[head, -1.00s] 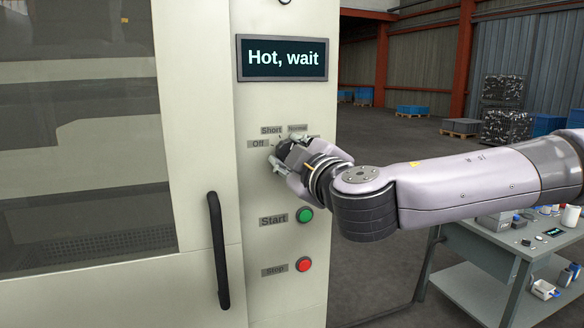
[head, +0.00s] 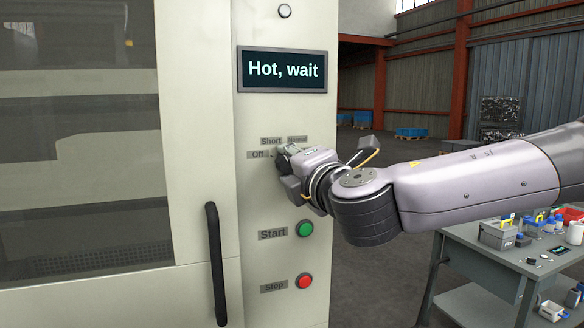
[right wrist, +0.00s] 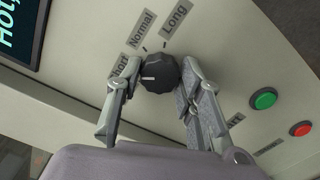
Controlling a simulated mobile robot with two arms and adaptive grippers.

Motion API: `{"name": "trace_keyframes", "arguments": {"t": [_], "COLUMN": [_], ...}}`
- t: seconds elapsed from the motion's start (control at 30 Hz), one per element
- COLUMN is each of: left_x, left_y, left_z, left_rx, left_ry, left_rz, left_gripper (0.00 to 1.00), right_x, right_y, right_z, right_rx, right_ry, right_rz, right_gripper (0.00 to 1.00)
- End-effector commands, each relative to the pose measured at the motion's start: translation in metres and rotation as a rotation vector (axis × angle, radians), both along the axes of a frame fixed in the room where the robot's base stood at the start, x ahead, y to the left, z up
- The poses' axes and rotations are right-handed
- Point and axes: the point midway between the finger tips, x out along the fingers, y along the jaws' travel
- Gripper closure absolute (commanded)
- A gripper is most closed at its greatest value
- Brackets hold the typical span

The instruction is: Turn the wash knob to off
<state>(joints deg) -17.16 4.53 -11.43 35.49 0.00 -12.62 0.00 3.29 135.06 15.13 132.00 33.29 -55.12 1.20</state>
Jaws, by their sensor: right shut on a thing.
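The dark wash knob (right wrist: 159,72) shows in the right wrist view on the pale machine panel. Its white mark points left, toward the Short label (right wrist: 118,66); my finger partly covers that side. The Normal label (right wrist: 140,29) and Long label (right wrist: 178,22) are clear above it. My right gripper (right wrist: 158,75) is shut on the knob, one finger on each side. In the head view my right gripper (head: 282,160) hides most of the knob, beside the Off label (head: 258,154). The Off label is not visible in the wrist view. My left gripper is not in view.
The display (head: 283,69) reads "Hot, wait". Below the knob are the green Start button (head: 305,229) and red Stop button (head: 304,281). A door handle (head: 217,265) stands at left. A grey workbench (head: 475,258) with small items is at right.

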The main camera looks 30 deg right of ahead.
Motion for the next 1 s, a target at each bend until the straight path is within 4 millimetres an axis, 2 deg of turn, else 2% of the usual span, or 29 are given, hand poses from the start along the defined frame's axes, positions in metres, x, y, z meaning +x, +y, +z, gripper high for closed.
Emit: {"name": "trace_keyframes", "arguments": {"t": [0.5,1.0], "left_x": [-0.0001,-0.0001], "left_y": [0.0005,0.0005], "left_z": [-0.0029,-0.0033], "left_rx": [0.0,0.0], "left_ry": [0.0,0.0], "left_rz": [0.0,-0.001], "left_gripper": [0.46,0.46], "right_x": [-0.0002,-0.0002], "right_y": [0.0008,0.001], "right_z": [-0.0024,-0.0039], "right_rx": [-0.441,-0.63], "right_ry": [0.111,0.159], "right_rz": [0.002,0.005], "right_gripper": [0.94,0.94]}}
